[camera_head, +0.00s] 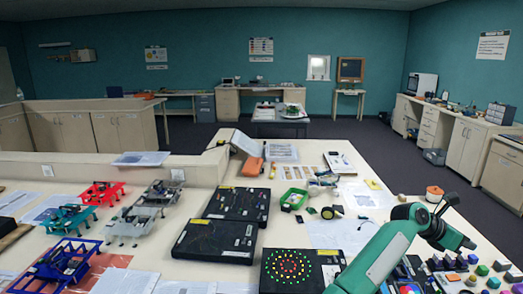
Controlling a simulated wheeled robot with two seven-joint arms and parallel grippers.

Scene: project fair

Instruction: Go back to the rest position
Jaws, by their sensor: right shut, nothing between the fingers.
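My right arm, green and dark grey, comes in from the bottom right over the front right of the long table. My right gripper (448,200) shows small and dark at the arm's end, above the table's right part. It is shut with nothing seen in it. My left gripper is not in view.
The cream table (200,265) is crowded. Black cases (215,240), a dotted black panel (288,268), a green bin (293,199) and small coloured blocks (470,270) lie on it. An orange-and-white round object (434,193) stands close to my right gripper in the picture.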

